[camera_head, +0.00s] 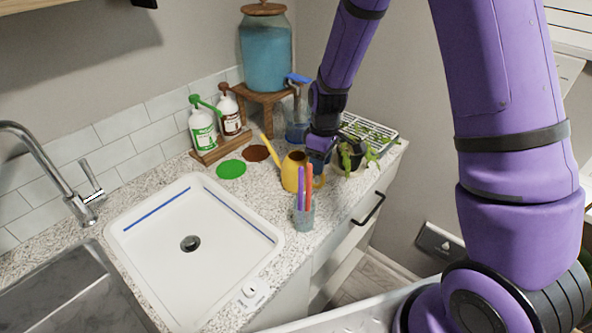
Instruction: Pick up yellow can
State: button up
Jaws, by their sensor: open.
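The yellow can (291,174) is a small watering can that stands upright on the speckled countertop, with its spout pointing up and left. Its handle is on the right side. My gripper (318,157) points down at the right of the can, close to its rim and handle. The jaws are open. The fingertips are small and partly hidden, so I cannot tell whether they touch the can or surround the handle.
A cup (303,217) with purple and orange sticks stands in front of the can. A potted plant (352,155) is close on the right. A white sink (150,252) lies left.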

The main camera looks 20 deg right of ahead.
notch_tip(320, 180, down, 4)
jog(key=shift+f, duration=0.15)
grip_shut()
dwell(1.5)
